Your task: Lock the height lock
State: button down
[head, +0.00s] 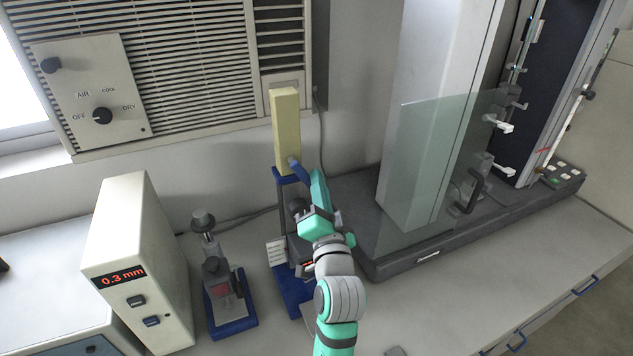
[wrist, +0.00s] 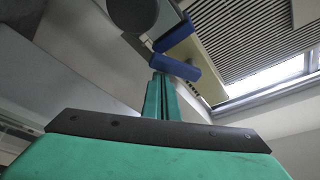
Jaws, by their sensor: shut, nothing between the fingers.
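A stand with a cream column (head: 285,125), a blue bracket (head: 299,171) and a blue base (head: 293,297) is at the middle of the head view. A dark round knob (head: 297,206) shows on it, left of my gripper (head: 318,180). I cannot tell for sure which part is the height lock. My gripper is shut and empty, its fingers beside the blue bracket. In the wrist view the closed fingers (wrist: 158,85) point at blue parts (wrist: 178,66), with a dark round part (wrist: 133,14) above. Contact cannot be told. My arm hides part of the stand.
A white display box (head: 130,270) reading 0.3 mm and a small blue-based gauge (head: 228,300) stand left. A large machine with a clear shield (head: 425,170) and dark base (head: 435,256) stands close on the right. An air conditioner (head: 190,70) is behind. Bench space (head: 540,265) is free at front right.

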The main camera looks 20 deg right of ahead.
jog(key=shift+a+f, duration=0.1)
jog(key=shift+a, duration=0.05)
dwell(0.3)
jog(key=d+r, duration=0.2)
jog(key=d, duration=0.2)
jog(key=v, duration=0.9)
jog(key=shift+s+a+r, duration=0.25)
jog(key=shift+s+a, duration=0.1)
jog(key=shift+a, duration=0.1)
jog(key=s+a+f+n+g, duration=0.1)
jog(key=s+a+f+n, duration=0.2)
jog(key=f, duration=0.5)
jog(key=s+a+f+g, duration=0.1)
jog(key=s+a+f, duration=0.1)
jog(key=s+f, duration=0.35)
jog(key=s+a+f+n+g, duration=0.1)
jog(key=s+a+f+n, duration=0.15)
jog(key=f, duration=0.65)
jog(key=s+a+f+n+y, duration=0.1)
jog(key=s+a+f+n, duration=0.1)
jog(key=s, duration=0.5)
jog(key=s+a+f+n+g, duration=0.1)
jog(key=s+a+f, duration=0.2)
jog(key=s+a, duration=0.2)
jog(key=s+a+f+n+g+y, duration=0.1)
jog(key=s+a+f+n, duration=0.1)
jog(key=s, duration=0.9)
jog(key=shift+a+f+n+y, duration=0.35)
jog(key=shift+a+f, duration=0.4)
jog(key=shift+a, duration=0.25)
